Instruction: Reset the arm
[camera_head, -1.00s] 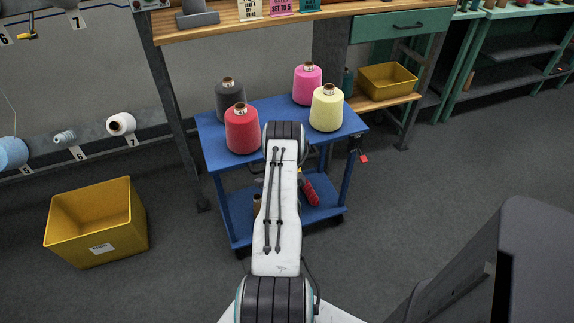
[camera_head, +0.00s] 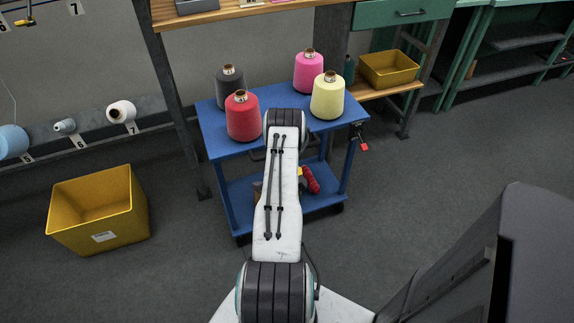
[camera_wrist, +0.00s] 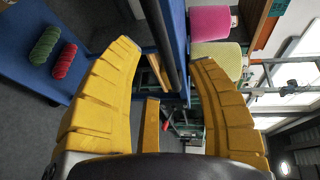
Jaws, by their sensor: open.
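In the wrist view, the pink cone (camera_wrist: 210,22) and the pale yellow cone (camera_wrist: 217,58) appear sideways beyond the right finger.
A green roll (camera_wrist: 45,44) and a red roll (camera_wrist: 65,61) lie on a blue surface at the wrist view's left. A yellow bin (camera_head: 97,210) stands on the floor left of the cart. Another yellow bin (camera_head: 389,69) sits on a wooden shelf behind. Floor right of the cart is clear.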

